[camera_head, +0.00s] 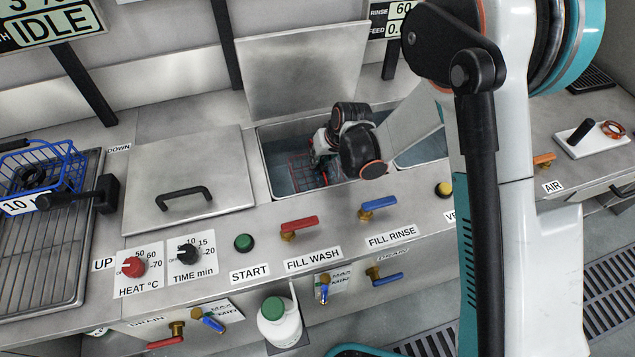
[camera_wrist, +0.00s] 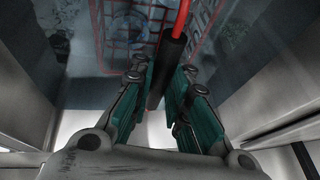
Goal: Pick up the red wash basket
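The red wash basket (camera_head: 304,172) sits low in the open tank in the head view, partly hidden behind my gripper. In the wrist view its red wire mesh (camera_wrist: 128,28) shows below, blurred by liquid. Its black handle grip (camera_wrist: 172,52) on a red wire rises between my fingers. My gripper (camera_wrist: 164,76) reaches down into the tank, its teal finger pads close on both sides of the grip, and looks shut on it. In the head view the fingertips are hidden by the wrist.
The tank (camera_head: 262,160) has a raised lid (camera_head: 307,72) behind it and a closed lid (camera_head: 188,182) at its left. A blue basket (camera_head: 62,165) stands on the rack (camera_head: 40,262). Red (camera_head: 300,225) and blue (camera_head: 380,203) valve levers line the front deck.

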